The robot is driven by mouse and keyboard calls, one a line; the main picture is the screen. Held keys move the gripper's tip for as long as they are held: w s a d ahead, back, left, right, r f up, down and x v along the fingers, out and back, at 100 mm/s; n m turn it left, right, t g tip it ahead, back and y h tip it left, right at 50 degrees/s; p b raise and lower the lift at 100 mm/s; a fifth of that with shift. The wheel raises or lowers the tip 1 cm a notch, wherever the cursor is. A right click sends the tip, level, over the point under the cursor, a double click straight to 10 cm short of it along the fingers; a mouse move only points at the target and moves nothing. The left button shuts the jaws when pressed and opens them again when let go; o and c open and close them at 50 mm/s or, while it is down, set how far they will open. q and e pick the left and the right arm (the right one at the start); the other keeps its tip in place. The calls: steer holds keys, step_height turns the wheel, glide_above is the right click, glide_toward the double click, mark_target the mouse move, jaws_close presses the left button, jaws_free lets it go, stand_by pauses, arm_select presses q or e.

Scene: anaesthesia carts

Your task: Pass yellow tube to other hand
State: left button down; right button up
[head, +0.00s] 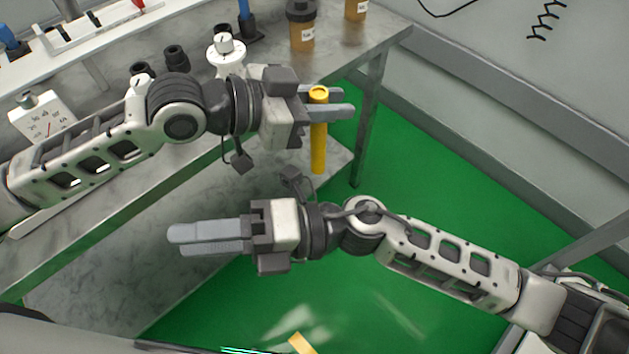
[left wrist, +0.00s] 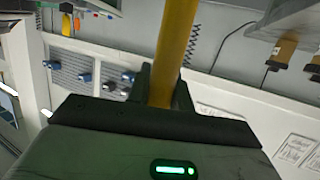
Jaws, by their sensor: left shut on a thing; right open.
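The yellow tube (head: 318,148) stands upright in the head view, with its round top just above the fingers of my left gripper (head: 348,106). My left gripper is shut on the tube near its upper end and holds it in the air beside the bench. In the left wrist view the tube (left wrist: 176,45) rises between the dark fingers. My right gripper (head: 177,241) is open and empty. It points left, lower in the picture and left of the tube, not touching it. The gap between its fingers looks narrow from this angle.
A grey bench (head: 343,50) carries amber jars (head: 302,32), dark knobs (head: 176,58) and a white dial device (head: 226,55). A bench leg (head: 369,120) stands right of the tube. A lower shelf (head: 150,225) lies beneath. Green floor (head: 425,190) is open at right.

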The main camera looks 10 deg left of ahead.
steer(key=s+d+f+n+g+h, duration=0.3)
steer(key=s+d+f+n+h, duration=0.45)
steer(key=n+h, duration=0.9)
steer(key=n+t+h, duration=0.2)
steer(key=n+t, duration=1.3)
steer(key=t, duration=0.8)
glide_toward(316, 138)
step_height(316, 138, down, 3)
steer(key=w, duration=0.1)
steer(key=shift+y, duration=0.25)
steer(key=x, duration=1.2)
steer(key=shift+d+r, duration=0.1)
